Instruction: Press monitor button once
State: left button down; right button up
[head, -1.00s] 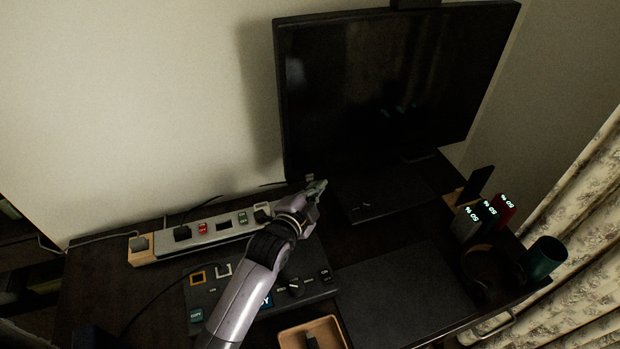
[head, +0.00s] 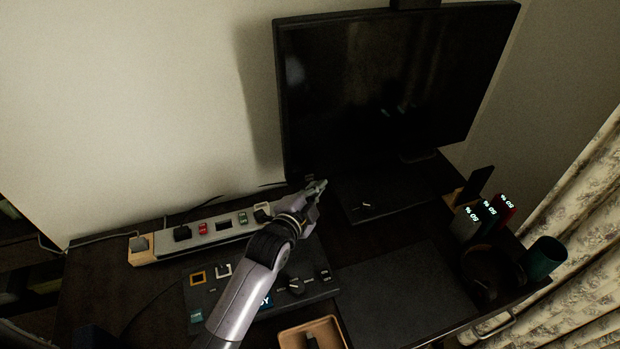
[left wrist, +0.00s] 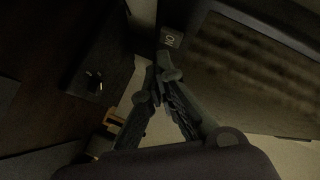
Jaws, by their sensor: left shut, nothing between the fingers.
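The large black monitor (head: 390,90) stands at the back of the desk with a dark screen. A small marked button (left wrist: 172,38) shows at the monitor's lower corner in the left wrist view. In the head view it is a small pale spot (head: 309,180) at the lower left corner. My left gripper (head: 321,185) is shut and empty, its fingertips close by that corner. In the left wrist view its fingers (left wrist: 160,68) meet just short of the button. I cannot tell whether they touch it. My right gripper is not in view.
A power strip (head: 205,233) with coloured switches lies left of my arm. A dark control panel (head: 250,290) and a wooden tray (head: 312,325) are in front. The monitor's flat base (head: 385,190) is right of the gripper. A green cup (head: 543,257) stands at the right edge.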

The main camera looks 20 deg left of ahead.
pick_arm(q)
jog(key=shift+w+a, duration=0.25)
jog(key=shift+w, duration=0.1)
jog(key=shift+w+a, duration=0.25)
jog(key=shift+w, duration=0.1)
dwell(0.6)
dwell(0.4)
jog(key=shift+s+d+p, duration=0.5)
jog(key=shift+s+p, duration=0.25)
jog(key=shift+s, duration=0.05)
jog(key=s+d+p, duration=0.1)
jog(key=s, duration=0.1)
jog(key=s+d+p, duration=0.1)
jog(key=s, duration=0.1)
jog(key=shift+d, duration=0.4)
dwell(0.5)
